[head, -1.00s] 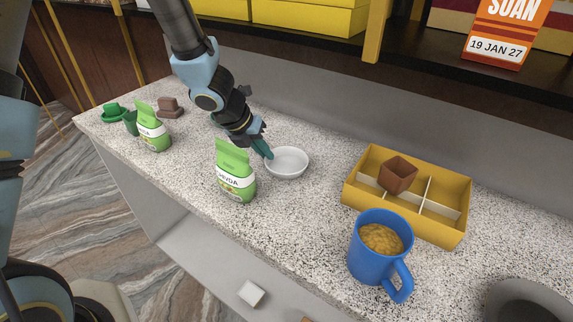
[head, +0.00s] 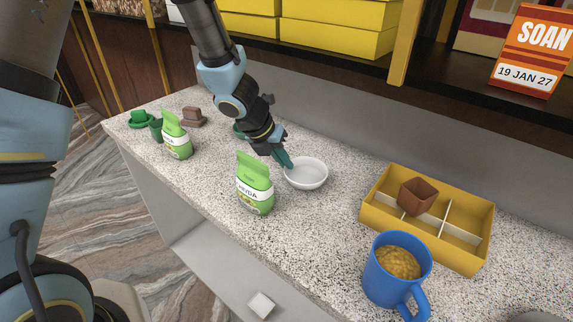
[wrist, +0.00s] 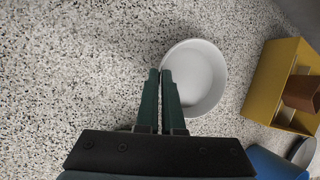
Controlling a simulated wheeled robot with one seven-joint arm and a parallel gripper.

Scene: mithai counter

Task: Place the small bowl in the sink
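The small bowl (head: 308,174) is white and round, upright at the middle of the speckled counter. It also shows in the wrist view (wrist: 203,75), empty. My gripper (head: 287,163) is at the bowl's left rim. In the wrist view its two green fingers (wrist: 160,74) are close together, one inside the bowl and one outside, with the rim pinched between them. I cannot tell whether the bowl's base is clear of the counter. A grey rounded edge (head: 540,317) barely shows at the bottom right; I cannot tell if it is the sink.
A green-and-white bag (head: 255,187) stands just in front of the bowl, another (head: 176,138) farther left. Shelves with yellow boxes (head: 338,27) stand behind.

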